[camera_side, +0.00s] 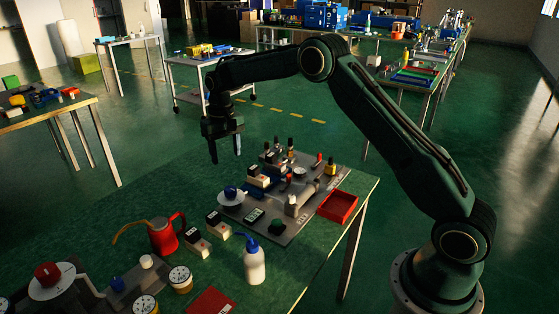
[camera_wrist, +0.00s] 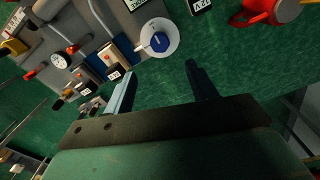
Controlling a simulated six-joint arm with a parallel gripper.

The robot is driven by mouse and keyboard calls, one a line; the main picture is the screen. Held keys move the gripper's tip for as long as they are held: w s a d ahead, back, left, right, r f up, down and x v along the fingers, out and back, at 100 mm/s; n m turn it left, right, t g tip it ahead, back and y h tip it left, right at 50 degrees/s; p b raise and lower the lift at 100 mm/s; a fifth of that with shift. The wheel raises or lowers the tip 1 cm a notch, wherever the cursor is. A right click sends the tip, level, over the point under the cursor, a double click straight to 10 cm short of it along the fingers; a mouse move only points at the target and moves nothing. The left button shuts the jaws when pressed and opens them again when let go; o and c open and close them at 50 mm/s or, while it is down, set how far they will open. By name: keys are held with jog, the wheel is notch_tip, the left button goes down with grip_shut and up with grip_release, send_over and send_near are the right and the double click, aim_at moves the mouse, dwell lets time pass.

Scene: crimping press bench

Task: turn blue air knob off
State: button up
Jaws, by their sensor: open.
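The blue air knob (camera_side: 230,192) sits on a round white dial plate (camera_side: 232,199) at the left corner of the grey press board (camera_side: 285,227). In the wrist view the blue knob (camera_wrist: 159,42) shows from above on its white disc (camera_wrist: 172,29), with a pale pointer mark beside it. My gripper (camera_side: 226,160) hangs above and behind the board, pointing down, clear of the knob. In the wrist view my gripper (camera_wrist: 158,78) has its two dark fingers wide apart with nothing between them. The knob lies beyond the fingertips, touched by neither.
A red oil can (camera_side: 165,236), white labelled blocks (camera_side: 217,224) and a white bottle with a blue nozzle (camera_side: 254,262) stand in front of the board. A red tray (camera_side: 338,205) lies at its right. Levers and posts crowd the board. The green bench left of the knob is clear.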

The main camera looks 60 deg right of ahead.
jog(key=shift+r, duration=0.9)
jog(key=shift+r, duration=0.1)
jog(key=s+a+r+n+t, duration=0.2)
jog(key=s+a+r+t, duration=0.15)
jog(key=s+r, duration=1.35)
jog(key=s+a+f+t, duration=0.1)
jog(key=s, duration=1.1)
jog(key=s+a+f+n+t, duration=0.1)
jog(key=s+f, duration=0.1)
jog(key=s, duration=1)
jog(key=shift+s+a, duration=0.15)
jog(key=shift+a, duration=0.1)
